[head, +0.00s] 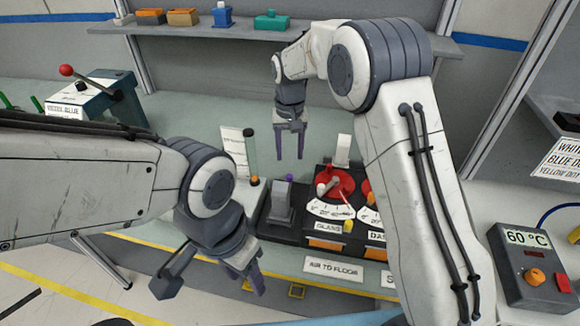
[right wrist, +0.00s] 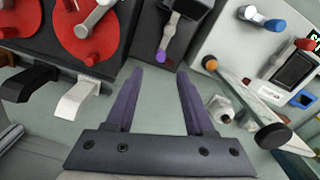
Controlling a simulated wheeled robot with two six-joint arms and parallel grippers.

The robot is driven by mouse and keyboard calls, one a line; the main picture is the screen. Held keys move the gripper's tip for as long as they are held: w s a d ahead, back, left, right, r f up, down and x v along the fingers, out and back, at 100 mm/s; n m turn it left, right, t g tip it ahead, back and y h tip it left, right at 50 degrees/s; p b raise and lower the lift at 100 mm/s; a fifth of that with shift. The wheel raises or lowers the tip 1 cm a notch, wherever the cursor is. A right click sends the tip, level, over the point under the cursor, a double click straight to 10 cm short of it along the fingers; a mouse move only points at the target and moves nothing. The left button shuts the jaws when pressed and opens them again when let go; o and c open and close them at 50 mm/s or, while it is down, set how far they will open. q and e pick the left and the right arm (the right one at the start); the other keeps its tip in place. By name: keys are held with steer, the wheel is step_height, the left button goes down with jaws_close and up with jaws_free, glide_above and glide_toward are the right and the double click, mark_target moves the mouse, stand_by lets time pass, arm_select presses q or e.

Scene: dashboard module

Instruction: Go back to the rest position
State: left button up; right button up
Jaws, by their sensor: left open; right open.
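My right gripper (head: 289,152) hangs fingers-down above the bench, behind the black dashboard module (head: 280,222). In the right wrist view my right gripper (right wrist: 159,78) is open, with nothing between its purple fingers. My left gripper (head: 252,282) is at the front edge of the bench, left of the module's front. It is open and I see nothing held in it. The module carries a red dial (head: 342,188) with a white pointer, partly beside my right arm. A second red dial is mostly hidden by that arm.
A red-knobbed lever box (head: 85,97) stands at the left. A shelf (head: 210,31) with small coloured blocks runs along the back. A 60 °C control box (head: 535,270) sits at the right. Bare bench (head: 190,108) lies between the lever box and my right gripper.

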steer(key=shift+r, duration=0.9)
steer(key=shift+s, duration=0.1)
steer(key=shift+n, duration=0.9)
steer(key=s+a+r, duration=0.1)
steer(key=s, duration=0.1)
steer(key=s+a+r, duration=0.1)
steer(key=s, duration=0.2)
steer(key=s+a+r, duration=0.1)
steer(key=s, duration=0.1)
steer(key=shift+s+a+r, duration=0.2)
steer(key=shift+s+r, duration=0.1)
steer(key=shift+s, duration=0.1)
steer(key=s+d+n, duration=0.1)
steer(key=s+n, duration=0.2)
steer(key=s, duration=1)
steer(key=s+d+n+y, duration=0.1)
steer(key=s+n, duration=0.1)
steer(key=s, duration=1.2)
steer(key=shift+d+f+n, duration=0.35)
steer(key=shift+n, duration=0.05)
steer(key=shift+d, duration=0.1)
